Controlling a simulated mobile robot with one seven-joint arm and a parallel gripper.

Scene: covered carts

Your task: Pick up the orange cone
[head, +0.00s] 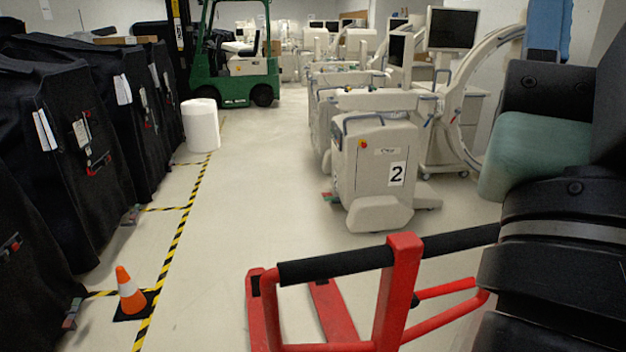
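The orange cone (130,293) stands upright on the floor at the lower left of the head view. It has a white band around its middle and a flat black square base. It stands between the row of black-covered carts and the yellow-and-black floor tape, its base close to the tape. Nothing is touching the cone from above. My gripper is not in view.
Black-covered carts (68,120) line the left. A red pallet jack (403,290) stands at the front. A white roll (201,126), a green forklift (243,68) and a machine marked 2 (372,165) stand beyond. The middle floor (250,190) is clear.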

